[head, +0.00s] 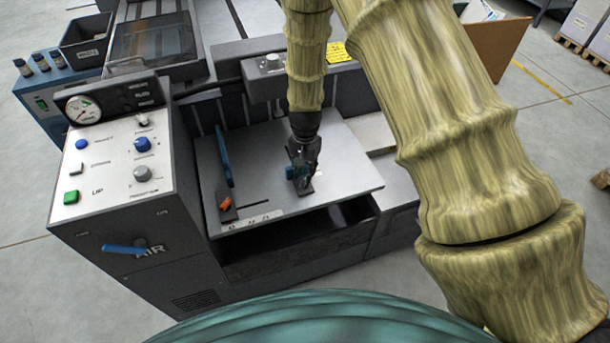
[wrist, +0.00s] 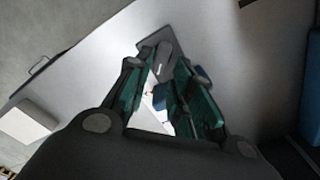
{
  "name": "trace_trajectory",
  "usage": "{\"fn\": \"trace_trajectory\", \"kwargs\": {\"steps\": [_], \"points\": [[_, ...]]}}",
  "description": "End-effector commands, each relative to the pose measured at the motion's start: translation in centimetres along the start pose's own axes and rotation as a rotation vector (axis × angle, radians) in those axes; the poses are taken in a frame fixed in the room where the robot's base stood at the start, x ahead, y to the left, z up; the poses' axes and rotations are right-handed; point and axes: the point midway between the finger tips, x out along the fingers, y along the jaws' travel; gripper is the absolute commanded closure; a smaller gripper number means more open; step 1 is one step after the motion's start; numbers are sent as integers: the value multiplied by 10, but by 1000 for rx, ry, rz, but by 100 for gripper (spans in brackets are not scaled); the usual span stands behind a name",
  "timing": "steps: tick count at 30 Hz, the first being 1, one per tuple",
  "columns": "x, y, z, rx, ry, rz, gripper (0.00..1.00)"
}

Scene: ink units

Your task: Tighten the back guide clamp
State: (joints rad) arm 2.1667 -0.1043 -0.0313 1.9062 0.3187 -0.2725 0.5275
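The back guide clamp (head: 305,188) is mostly hidden under my gripper (head: 301,172) in the head view; its dark base and some blue show on the light plate. In the wrist view a dark grey clamp part (wrist: 163,63) lies between or just beyond the teal fingertips of my gripper (wrist: 164,62). A blue part (wrist: 202,73) shows behind the right finger. The fingers stand apart, and I cannot tell whether they touch the clamp. Another clamp, with an orange lever (head: 226,203), sits at the plate's front left.
The light plate (head: 347,174) carries a blue upright guide (head: 224,157) to the left of my gripper. A control box (head: 119,158) with a blue AIR lever (head: 124,249) stands left of the plate. A dark unit (head: 262,75) borders the plate's back. An open dark recess lies below its front edge.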

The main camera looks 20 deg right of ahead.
Motion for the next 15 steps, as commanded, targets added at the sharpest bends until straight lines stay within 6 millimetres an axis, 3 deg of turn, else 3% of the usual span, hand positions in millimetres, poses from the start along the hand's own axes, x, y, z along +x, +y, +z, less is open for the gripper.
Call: {"fn": "trace_trajectory", "kwargs": {"steps": [6,15], "points": [[-37,-1,-1,0,2,-2,77],[-76,0,-1,1,2,-2,77]]}}
